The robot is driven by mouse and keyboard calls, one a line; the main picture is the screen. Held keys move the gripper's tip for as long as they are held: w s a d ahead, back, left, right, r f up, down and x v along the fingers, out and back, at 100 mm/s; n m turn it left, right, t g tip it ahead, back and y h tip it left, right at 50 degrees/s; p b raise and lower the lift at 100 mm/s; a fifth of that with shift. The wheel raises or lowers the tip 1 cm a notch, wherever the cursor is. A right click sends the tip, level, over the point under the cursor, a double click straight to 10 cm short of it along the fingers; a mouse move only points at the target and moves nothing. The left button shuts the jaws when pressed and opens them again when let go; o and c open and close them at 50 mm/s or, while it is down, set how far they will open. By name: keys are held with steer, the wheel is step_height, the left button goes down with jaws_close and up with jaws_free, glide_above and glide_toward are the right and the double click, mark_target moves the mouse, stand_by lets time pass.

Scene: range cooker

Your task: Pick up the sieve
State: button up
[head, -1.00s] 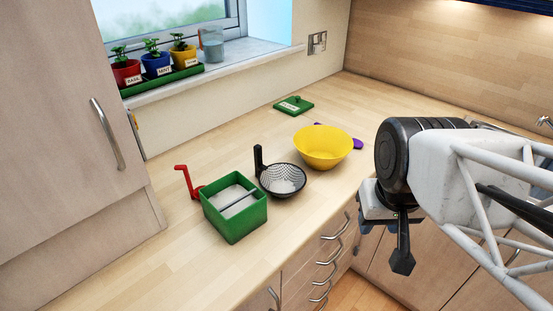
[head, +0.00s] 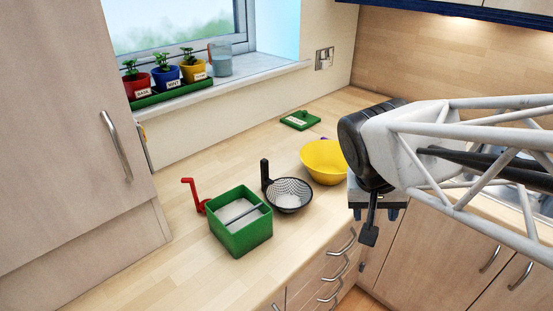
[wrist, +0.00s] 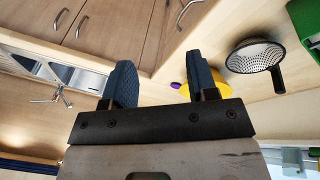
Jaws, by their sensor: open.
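The sieve (head: 289,196) is a round black-rimmed mesh bowl with a black upright handle. It stands on the wooden counter between the green box and the yellow bowl. In the wrist view the sieve (wrist: 254,56) lies to the right of my gripper, apart from it, its handle pointing down. My gripper (wrist: 160,82) is open, with two dark blue fingers spread and nothing between them. In the head view my gripper (head: 369,222) is in front of the counter's edge, right of the sieve, partly hidden by my arm.
A green lid (head: 300,120) lies behind. Potted herbs and a jug (head: 220,59) stand on the sill. The front-left counter is clear.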

steer(key=w+a+m+h, duration=0.2)
steer(key=w+a+h, duration=0.1)
steer(key=w, duration=0.6)
steer(key=m+t+h, duration=0.4)
steer(key=t, duration=0.4)
glide_above(262, 164)
steer(key=s+a, duration=0.3)
step_height(262, 164, down, 2)
steer(key=shift+f, duration=0.2)
steer(key=f, duration=0.8)
steer(key=shift+w+d+f, duration=0.2)
steer(key=shift+w+d, duration=0.05)
steer(key=shift+d, duration=0.05)
steer(key=shift+x, duration=0.85)
steer(key=shift+x, duration=2.45)
